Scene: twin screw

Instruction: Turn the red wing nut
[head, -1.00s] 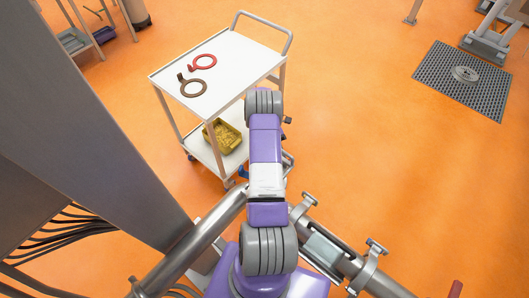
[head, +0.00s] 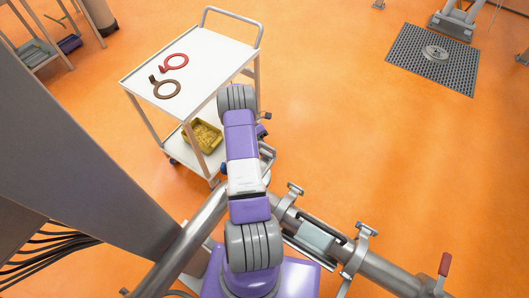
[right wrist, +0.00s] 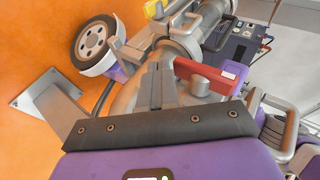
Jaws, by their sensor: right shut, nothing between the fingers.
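A red upright piece (head: 445,264), taken as the red wing nut, stands on the steel pipe at the lower right of the head view. In the right wrist view a red bar (right wrist: 207,71) lies just right of my fingers, with a grey round stub in front of it; I cannot tell whether it is the same part. My right gripper (right wrist: 158,76) is shut and empty, its fingers together and pointing toward the pipework. Contact with the red bar is not evident. A purple arm of mine fills the middle of the head view; no left gripper fingers show.
The steel pipe (head: 385,268) carries grey clamps with T-shaped tops (head: 367,229). A white cart (head: 215,75) holds a red ring tool (head: 174,61) and a brown one (head: 167,90), with a yellow bin (head: 202,137) below. Orange floor right of the cart is mostly clear.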

